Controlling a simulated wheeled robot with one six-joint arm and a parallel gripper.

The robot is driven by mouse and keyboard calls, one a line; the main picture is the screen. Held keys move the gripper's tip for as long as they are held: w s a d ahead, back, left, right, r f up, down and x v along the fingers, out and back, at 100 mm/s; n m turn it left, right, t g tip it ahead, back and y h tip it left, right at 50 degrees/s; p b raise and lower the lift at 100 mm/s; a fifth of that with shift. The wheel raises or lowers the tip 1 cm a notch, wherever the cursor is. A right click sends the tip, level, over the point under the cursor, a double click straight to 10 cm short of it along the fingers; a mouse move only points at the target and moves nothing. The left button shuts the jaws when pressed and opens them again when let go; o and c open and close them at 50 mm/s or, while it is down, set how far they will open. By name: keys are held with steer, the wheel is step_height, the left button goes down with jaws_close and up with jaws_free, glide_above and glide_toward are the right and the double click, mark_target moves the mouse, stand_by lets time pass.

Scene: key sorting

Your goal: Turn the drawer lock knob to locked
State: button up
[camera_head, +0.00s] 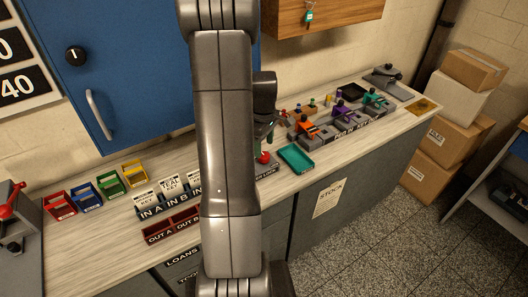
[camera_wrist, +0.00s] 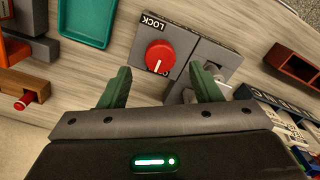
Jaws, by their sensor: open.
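The red lock knob (camera_wrist: 160,57) sits on a grey block (camera_wrist: 140,52) marked LOCK, which reads upside down in the wrist view. A white line on the knob points toward the bottom of that view, at my gripper's side. The knob also shows in the head view (camera_head: 263,158), beside my arm and at the counter's front. My gripper (camera_wrist: 160,72) is open and empty, with one green finger on either side of the knob's near edge. I cannot tell whether the fingers are level with the knob; no contact shows. In the head view my arm partly hides the block.
A teal tray (camera_head: 296,158) lies right of the knob. A grey plate with a metal fitting (camera_wrist: 207,75) adjoins the lock block. A dark red tray (camera_wrist: 294,62) and key fixtures (camera_head: 345,117) stand on the counter. Bare counter (camera_head: 100,240) shows at left.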

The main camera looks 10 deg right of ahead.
mark_target(264, 155)
steer(key=shift+f, duration=2.15)
steer(key=shift+c, duration=0.2)
steer(key=c, duration=1)
